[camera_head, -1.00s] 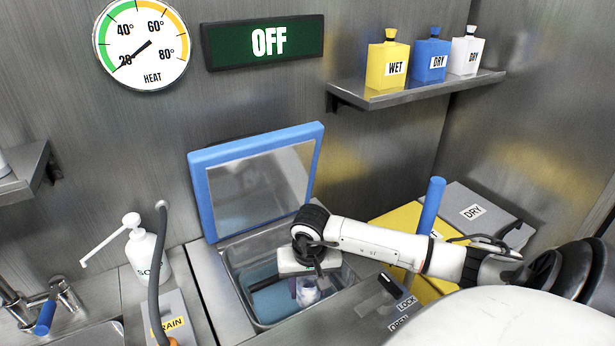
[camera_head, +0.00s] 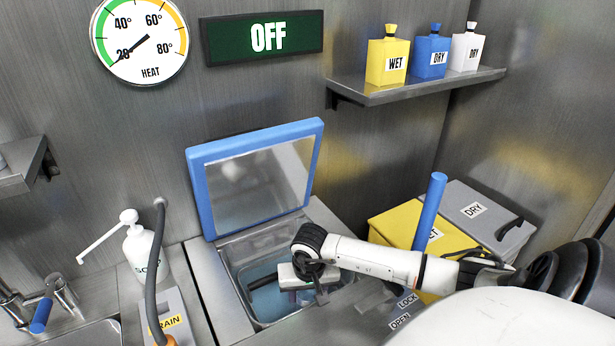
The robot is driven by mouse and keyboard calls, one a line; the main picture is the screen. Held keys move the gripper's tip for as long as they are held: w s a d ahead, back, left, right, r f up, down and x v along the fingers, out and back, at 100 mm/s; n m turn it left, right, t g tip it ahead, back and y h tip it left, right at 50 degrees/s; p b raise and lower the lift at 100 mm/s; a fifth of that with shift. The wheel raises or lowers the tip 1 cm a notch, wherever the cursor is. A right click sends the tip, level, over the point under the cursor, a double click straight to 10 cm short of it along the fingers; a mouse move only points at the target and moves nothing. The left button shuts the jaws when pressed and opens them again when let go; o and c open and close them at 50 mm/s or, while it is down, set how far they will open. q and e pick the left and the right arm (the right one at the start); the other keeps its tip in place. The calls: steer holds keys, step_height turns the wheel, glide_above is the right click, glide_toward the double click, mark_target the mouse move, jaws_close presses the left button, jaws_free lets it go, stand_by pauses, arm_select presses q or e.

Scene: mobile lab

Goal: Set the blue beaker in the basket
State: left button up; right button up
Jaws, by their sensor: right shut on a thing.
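My right gripper (camera_head: 307,289) reaches down into the open steel basin (camera_head: 240,252) from the right. It is shut on a small bluish vessel, apparently the blue beaker (camera_head: 304,298), mostly hidden by the gripper and the basin's front edge. Whether the beaker touches anything below cannot be told. A dark bar, perhaps part of the basket (camera_head: 264,283), shows inside the basin to the left of the gripper; the rest of it is hidden. The basin floor looks blue. My left gripper is not in view.
A blue-framed lid (camera_head: 202,195) stands raised behind the basin. To the right are a blue upright handle (camera_head: 429,212), a yellow box (camera_head: 390,222) and a grey DRY box (camera_head: 480,208). A soap bottle (camera_head: 141,255) and grey hose (camera_head: 156,270) stand left.

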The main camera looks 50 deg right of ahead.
steer(key=o, duration=1.1)
steer(key=shift+f, duration=0.1)
steer(key=shift+o, duration=0.2)
steer(key=shift+r+p, duration=0.3)
steer(key=shift+p, duration=0.05)
steer(key=shift+r+p, duration=0.5)
step_height(320, 180, up, 12)
steer(key=s+a, duration=0.1)
steer(key=shift+s+f, duration=0.15)
steer(key=shift+f, duration=0.1)
steer(key=shift+a, duration=0.1)
